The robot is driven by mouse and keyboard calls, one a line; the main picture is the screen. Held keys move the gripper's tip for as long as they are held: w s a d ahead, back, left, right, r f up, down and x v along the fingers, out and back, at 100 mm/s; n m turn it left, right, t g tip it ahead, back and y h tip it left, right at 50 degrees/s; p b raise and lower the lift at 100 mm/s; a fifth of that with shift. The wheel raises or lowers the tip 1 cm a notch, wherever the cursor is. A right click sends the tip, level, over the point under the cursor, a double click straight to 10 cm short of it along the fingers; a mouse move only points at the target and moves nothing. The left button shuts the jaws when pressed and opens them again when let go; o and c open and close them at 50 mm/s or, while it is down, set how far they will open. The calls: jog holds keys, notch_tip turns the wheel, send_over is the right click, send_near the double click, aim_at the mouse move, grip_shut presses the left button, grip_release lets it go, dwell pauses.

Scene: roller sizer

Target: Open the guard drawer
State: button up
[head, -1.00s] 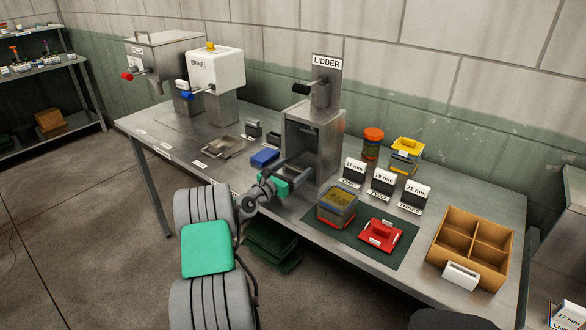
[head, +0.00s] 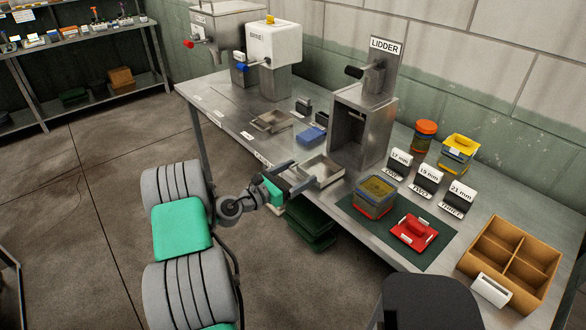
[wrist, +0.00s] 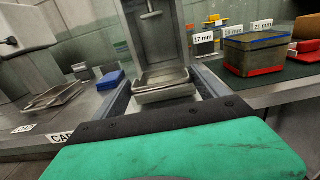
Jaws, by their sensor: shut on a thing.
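The lidder (head: 362,125) is a grey metal machine with an open front and a dark lever handle on top. A shallow metal drawer (head: 322,168) sticks out of its base toward me; it also shows in the wrist view (wrist: 163,88). I take it for the guard drawer. My gripper (head: 300,177) is at the drawer's near end, with a finger on each side, and is shut on it. In the wrist view, the fingers (wrist: 165,98) flank the drawer's front. The exact contact is partly hidden.
A blue lid-like piece (head: 312,136) and a flat metal tray (head: 272,121) lie left of the lidder. A filled bin (head: 375,196) and a red piece (head: 413,230) sit on the dark mat to the right. Green crates (head: 312,224) are under the table.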

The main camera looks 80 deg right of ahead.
jog(key=o, duration=2)
jog(key=shift+c, duration=0.2)
jog(key=shift+w+a, duration=0.1)
jog(key=b+v, duration=0.7)
jog(key=b, duration=0.3)
jog(key=shift+w+a+b, duration=0.15)
jog(key=shift+a+b, duration=0.1)
jog(key=shift+b, duration=0.05)
